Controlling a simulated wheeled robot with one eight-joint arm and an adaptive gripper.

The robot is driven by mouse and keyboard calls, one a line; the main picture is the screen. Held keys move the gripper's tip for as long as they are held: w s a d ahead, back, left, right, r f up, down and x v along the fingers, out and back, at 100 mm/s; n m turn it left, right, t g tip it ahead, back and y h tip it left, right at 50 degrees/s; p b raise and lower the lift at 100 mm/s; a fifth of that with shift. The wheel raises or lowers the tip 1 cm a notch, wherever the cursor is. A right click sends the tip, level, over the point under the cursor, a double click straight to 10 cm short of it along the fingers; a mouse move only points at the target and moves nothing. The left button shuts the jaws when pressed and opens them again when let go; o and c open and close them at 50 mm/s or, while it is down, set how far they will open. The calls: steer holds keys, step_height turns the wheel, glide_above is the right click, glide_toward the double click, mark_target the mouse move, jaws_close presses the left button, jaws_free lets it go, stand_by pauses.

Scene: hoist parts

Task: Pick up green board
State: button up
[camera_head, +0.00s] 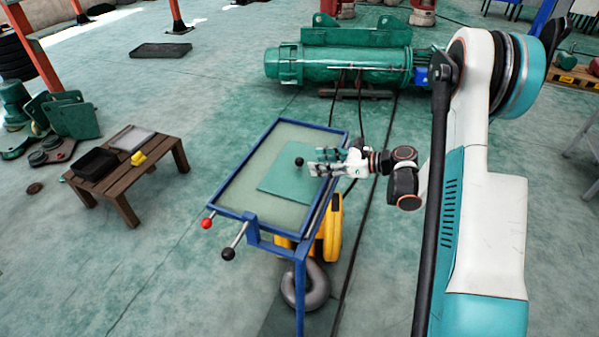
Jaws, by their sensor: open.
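The green board (287,185) is a flat sheet lying on the pale top of a blue-framed cart (232,203). A small black knob (299,161) shows at the board's far side, left of my fingertips. My gripper (318,162) is open and reaches in from the right, over or beside the board's far right part. The view does not show whether the fingers touch the board or the knob. Part of the board's right side is hidden by my gripper.
The cart has handles with a red ball (207,223) and a black ball (228,254) at its near left. A wooden table (160,148) with a black tray (95,164) and a yellow item (138,158) stands left. A large green hoist (335,65) lies behind. Floor between table and cart is clear.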

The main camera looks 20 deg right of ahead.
mark_target(303, 161)
steer(key=shift+b+x, duration=1.2)
steer(key=shift+x, duration=1.95)
steer(key=shift+r, duration=0.1)
jaws_close()
